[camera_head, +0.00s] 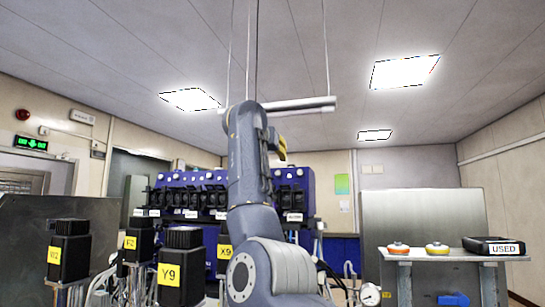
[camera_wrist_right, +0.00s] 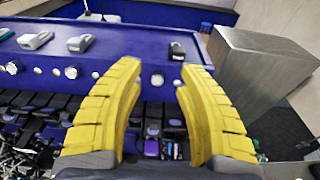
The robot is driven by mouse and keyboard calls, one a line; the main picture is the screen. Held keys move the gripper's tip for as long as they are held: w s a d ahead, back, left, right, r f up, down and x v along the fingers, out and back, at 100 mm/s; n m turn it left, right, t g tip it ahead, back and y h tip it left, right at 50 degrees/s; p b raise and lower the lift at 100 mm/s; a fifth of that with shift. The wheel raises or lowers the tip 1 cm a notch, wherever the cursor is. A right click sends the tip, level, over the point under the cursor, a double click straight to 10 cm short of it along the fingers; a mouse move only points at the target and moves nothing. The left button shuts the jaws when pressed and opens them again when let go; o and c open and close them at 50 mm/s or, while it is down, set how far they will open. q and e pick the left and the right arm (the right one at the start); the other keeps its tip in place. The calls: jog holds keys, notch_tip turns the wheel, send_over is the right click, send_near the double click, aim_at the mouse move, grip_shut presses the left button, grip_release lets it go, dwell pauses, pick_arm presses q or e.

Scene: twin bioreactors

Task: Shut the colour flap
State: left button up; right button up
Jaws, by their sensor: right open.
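I cannot pick out a colour flap for sure in either view. The blue bioreactor housing (camera_head: 185,190) stands behind my raised arm in the head view, which hides part of it. In the right wrist view its blue panel (camera_wrist_right: 120,45) carries several grey clips and silver knobs. My right gripper (camera_wrist_right: 160,70) has its yellow fingers apart, with nothing between them, over the blue panel's front edge. One yellow finger shows in the head view (camera_head: 282,147), high in front of the housing. My left gripper is not in view.
Several black motor units with yellow labels, such as Y9 (camera_head: 180,270), stand at the front left. A shelf (camera_head: 440,256) at the right holds an orange and a yellow round item and a black USED tray (camera_head: 491,246). A metal box (camera_wrist_right: 262,75) stands right of the gripper.

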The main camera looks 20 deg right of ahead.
aim_at(273, 189)
jog(key=s+a+f+g+y, duration=0.1)
jog(key=s+a+f+g, duration=0.1)
jog(key=s+a, duration=0.9)
jog(key=shift+y, duration=0.4)
jog(key=x, duration=0.5)
jog(key=s+d+f+x, duration=0.1)
jog(key=x, duration=0.5)
jog(key=s+x, duration=0.1)
jog(key=x, duration=0.5)
jog(key=shift+w+d+f, duration=0.25)
jog(key=shift+d+f, duration=0.05)
jog(key=shift+d, duration=0.1)
jog(key=shift+o, duration=0.2)
grip_shut()
